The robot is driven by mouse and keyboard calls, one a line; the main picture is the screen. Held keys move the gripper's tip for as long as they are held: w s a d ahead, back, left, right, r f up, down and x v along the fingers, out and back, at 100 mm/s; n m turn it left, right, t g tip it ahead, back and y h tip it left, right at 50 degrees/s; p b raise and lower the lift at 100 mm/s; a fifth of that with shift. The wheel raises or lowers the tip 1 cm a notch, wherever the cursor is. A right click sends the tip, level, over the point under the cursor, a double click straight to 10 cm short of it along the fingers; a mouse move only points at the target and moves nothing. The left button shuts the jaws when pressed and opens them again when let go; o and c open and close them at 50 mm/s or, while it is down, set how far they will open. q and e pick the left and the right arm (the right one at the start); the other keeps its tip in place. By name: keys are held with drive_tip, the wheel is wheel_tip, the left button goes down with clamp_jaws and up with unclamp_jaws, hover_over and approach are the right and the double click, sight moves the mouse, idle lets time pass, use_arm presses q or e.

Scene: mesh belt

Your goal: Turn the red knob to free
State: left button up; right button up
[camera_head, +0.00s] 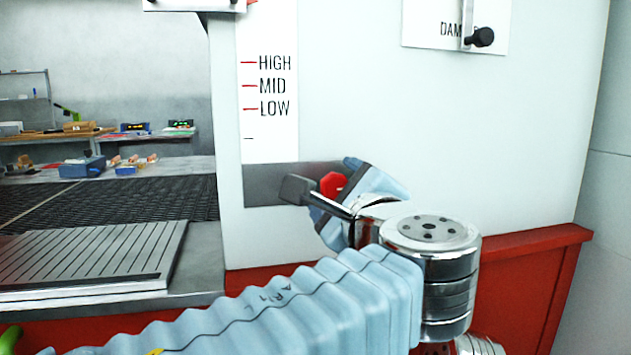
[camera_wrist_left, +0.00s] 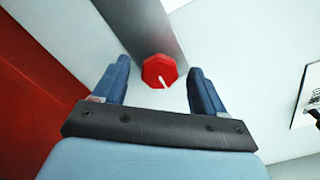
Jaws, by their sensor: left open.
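The red knob (camera_head: 333,185) sits on a grey plate (camera_head: 262,186) on the white panel, below the HIGH, MID and LOW marks. In the left wrist view the red knob (camera_wrist_left: 159,71) is octagonal with a white pointer line, which points down and slightly right in that picture. My left gripper (camera_wrist_left: 161,76) is open, with one blue finger on each side of the knob and a visible gap to both. In the head view my left gripper (camera_head: 338,192) is in front of the panel and partly hides the plate. My right gripper is not in view.
A red ledge (camera_head: 540,250) runs along the panel's lower edge. A damper plate with a black knob (camera_head: 482,37) is at upper right. A dark mesh belt (camera_head: 120,200) and a slatted metal plate (camera_head: 90,258) lie at left. The white panel right of my gripper is clear.

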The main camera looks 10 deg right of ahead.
use_arm(q)
drive_tip(key=shift+w, duration=1.15)
drive_tip(key=c, duration=1)
